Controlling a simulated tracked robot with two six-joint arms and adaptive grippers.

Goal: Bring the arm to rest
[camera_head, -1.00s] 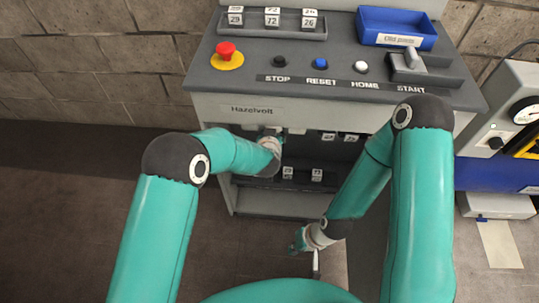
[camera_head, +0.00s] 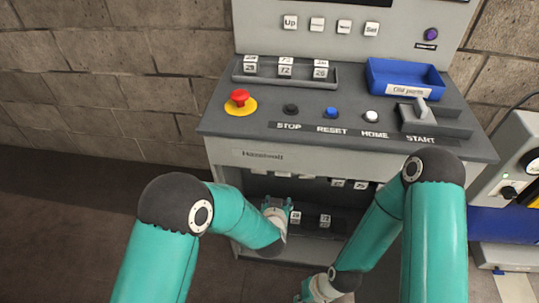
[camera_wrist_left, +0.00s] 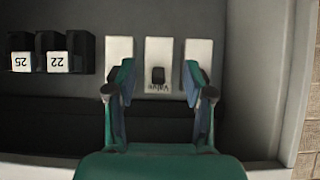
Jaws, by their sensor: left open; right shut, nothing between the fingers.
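My left arm reaches in from the left in the head view. Its gripper (camera_head: 277,203) is in front of the open bay under the control desk. In the left wrist view the left gripper (camera_wrist_left: 160,80) is open, with nothing between its fingers. Beyond the fingers are white plates (camera_wrist_left: 118,50), the middle one with a small black piece (camera_wrist_left: 158,76). My right arm hangs down in front of the cabinet. Its gripper (camera_head: 306,294) is shut and empty at the bottom edge of the head view, partly cut off.
The desk (camera_head: 225,125) carries a red stop button (camera_head: 240,97), smaller buttons, a blue bin (camera_head: 405,77) and a START lever (camera_head: 422,106). Black blocks labelled 25 and 22 (camera_wrist_left: 56,52) sit left of the plates in the wrist view. Another machine (camera_head: 510,180) stands at right.

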